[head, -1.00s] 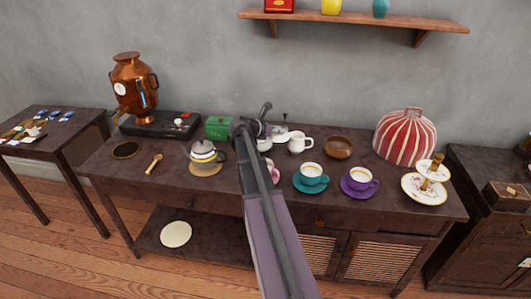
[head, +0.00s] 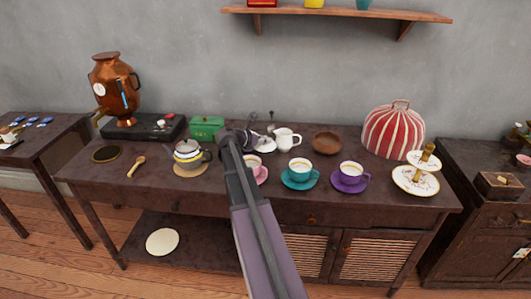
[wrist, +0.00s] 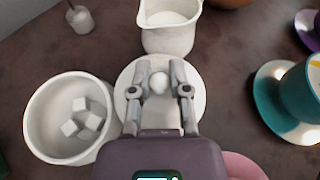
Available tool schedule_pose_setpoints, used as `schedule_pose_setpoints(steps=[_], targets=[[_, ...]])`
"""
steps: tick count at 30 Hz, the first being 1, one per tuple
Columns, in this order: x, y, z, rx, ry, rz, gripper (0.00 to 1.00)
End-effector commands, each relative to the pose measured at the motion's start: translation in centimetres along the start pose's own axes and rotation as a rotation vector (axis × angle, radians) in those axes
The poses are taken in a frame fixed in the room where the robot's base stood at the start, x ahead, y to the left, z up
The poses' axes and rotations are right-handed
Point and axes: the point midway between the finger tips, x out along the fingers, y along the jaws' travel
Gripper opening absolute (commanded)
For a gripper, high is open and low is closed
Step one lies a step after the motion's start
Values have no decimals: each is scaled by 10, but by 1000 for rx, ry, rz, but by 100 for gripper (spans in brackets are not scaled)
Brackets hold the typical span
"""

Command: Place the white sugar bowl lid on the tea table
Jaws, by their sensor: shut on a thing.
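The white sugar bowl lid (wrist: 129,82) is a round disc with a small knob (wrist: 158,84). My gripper (wrist: 160,92) is shut on this knob in the wrist view, with a finger at each side. The lid is over the dark tea table (head: 115,181), between the sugar bowl and the creamer; I cannot tell whether it touches the tabletop. The open white sugar bowl (wrist: 36,121) holds several sugar cubes and stands left of the lid. In the head view the lid (head: 266,146) shows partly behind my gripper (head: 262,137).
A white creamer (head: 286,139) stands close beyond the lid. A pink saucer (head: 261,175), a teal cup (head: 300,170) and a purple cup (head: 350,172) are in front and right. A grey teapot (head: 189,156), green tin (head: 206,127) and brown bowl (head: 326,142) stand around.

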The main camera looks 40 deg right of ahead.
Motion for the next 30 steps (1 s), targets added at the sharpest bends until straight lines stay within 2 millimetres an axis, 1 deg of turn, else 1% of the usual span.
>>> schedule_pose_setpoints(steps=[1, 12, 17, 30], targets=[[2, 0, -3, 0, 0, 0, 0], [2, 0, -3, 0, 0, -1, 0], [3, 0, -6, 0, 0, -1, 0], [16, 2, -36, 0, 0, -1, 0]])
